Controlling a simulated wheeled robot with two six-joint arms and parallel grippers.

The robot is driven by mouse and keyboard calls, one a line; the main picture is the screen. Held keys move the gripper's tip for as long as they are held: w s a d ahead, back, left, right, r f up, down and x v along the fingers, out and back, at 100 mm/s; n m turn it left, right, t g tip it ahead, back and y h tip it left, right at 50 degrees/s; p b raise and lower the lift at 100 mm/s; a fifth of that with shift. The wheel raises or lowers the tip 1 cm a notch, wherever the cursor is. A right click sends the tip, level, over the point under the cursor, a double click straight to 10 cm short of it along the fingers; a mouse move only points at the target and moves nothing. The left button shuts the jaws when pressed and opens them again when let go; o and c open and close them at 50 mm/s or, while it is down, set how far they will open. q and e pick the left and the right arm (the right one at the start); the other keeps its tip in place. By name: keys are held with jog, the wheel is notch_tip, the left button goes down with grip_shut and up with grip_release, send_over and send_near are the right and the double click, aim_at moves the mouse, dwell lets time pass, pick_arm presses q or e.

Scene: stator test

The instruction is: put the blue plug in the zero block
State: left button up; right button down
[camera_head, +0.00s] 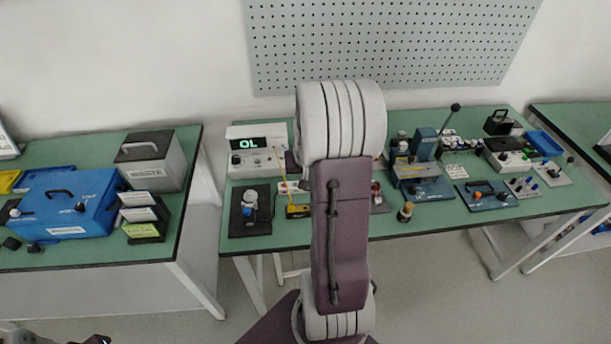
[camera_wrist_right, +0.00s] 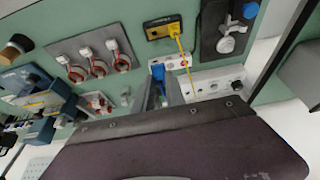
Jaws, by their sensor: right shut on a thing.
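My right gripper (camera_wrist_right: 161,94) shows in the right wrist view, its two grey fingers partly hidden by my own wrist. It is shut on a small blue item that looks like the blue plug (camera_wrist_right: 163,90); little of it shows. The small white block (camera_wrist_right: 174,63), which looks like the zero block, lies just beyond the fingertips on the green bench.
A meter reading "OL" (camera_head: 257,160) stands at the back. A yellow device (camera_wrist_right: 163,28) with a yellow lead lies beside the block. A plate with red-ringed parts (camera_wrist_right: 97,55), a dark stand plate (camera_head: 250,225) and a blue vise-like fixture (camera_head: 424,187) are nearby.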

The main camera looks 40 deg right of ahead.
jog(key=f+b, duration=0.3)
jog(key=f, duration=0.1)
jog(key=f+b, duration=0.4)
jog(key=f, duration=0.1)
jog(key=shift+s+a+f+b, duration=0.1)
jog(key=shift+s+a+b, duration=0.1)
jog(key=shift+b, duration=0.1)
jog(key=shift+f, duration=0.2)
jog(key=shift+f+b, duration=0.45)
jog(key=shift+f, duration=0.25)
dwell(0.8)
jog(key=shift+f, duration=0.15)
jog(key=shift+f, duration=0.3)
jog(key=c, duration=1.3)
grip_release()
